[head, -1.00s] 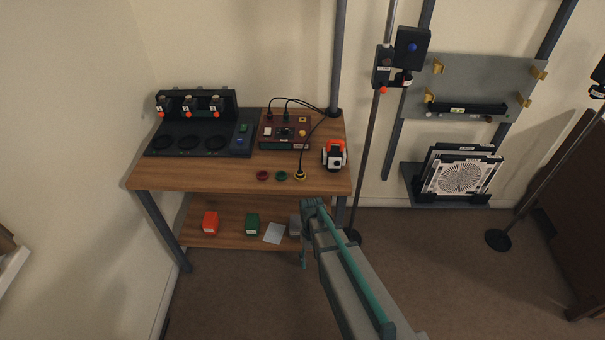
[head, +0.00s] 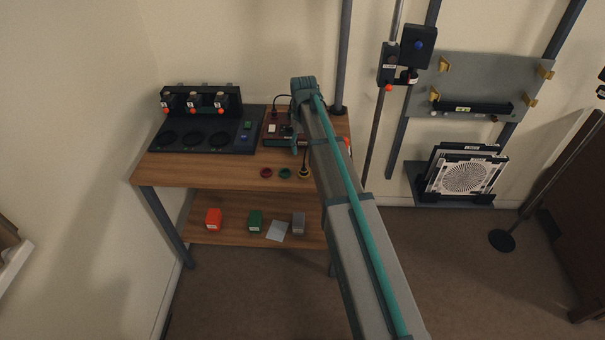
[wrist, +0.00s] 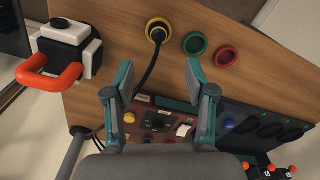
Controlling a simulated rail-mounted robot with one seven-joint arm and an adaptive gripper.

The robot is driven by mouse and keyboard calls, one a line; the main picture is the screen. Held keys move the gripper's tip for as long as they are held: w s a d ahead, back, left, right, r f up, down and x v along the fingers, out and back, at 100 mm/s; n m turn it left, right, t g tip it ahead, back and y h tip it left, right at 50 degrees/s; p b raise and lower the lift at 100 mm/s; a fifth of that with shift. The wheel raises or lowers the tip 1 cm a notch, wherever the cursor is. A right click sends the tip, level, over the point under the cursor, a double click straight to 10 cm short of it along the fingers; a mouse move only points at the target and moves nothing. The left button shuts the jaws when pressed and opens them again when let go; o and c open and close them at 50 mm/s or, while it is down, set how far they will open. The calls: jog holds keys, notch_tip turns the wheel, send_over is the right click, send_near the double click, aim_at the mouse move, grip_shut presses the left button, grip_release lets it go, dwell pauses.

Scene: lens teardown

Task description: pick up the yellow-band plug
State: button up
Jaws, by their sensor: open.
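The yellow-band plug (head: 303,174) stands near the front edge of the wooden table, right of the green and red rings. In the wrist view the plug (wrist: 157,30) shows a black body and cable within a yellow ring. Its cable runs back between my fingers toward the dark red control box (wrist: 155,122). My gripper (wrist: 158,68) is open and empty, with the plug just beyond the fingertips and not touched. In the head view my gripper (head: 297,148) hangs over the table by the control box, partly hidden by my arm.
The green ring (wrist: 195,43) and red ring (wrist: 226,56) lie beside the plug. A white-and-black device with an orange handle (wrist: 55,75) stands on its other side. A black station (head: 205,135) fills the table's left rear. The front left tabletop is clear.

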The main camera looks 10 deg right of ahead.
aim_at(304, 169)
jog(key=shift+s+d+f+p, duration=0.1)
jog(key=shift+f+p, duration=0.85)
jog(key=shift+f, duration=1.65)
jog(key=shift+s+f+p, duration=0.1)
jog(key=shift+f+p, duration=0.85)
jog(key=shift+f, duration=1.65)
jog(key=c, duration=1)
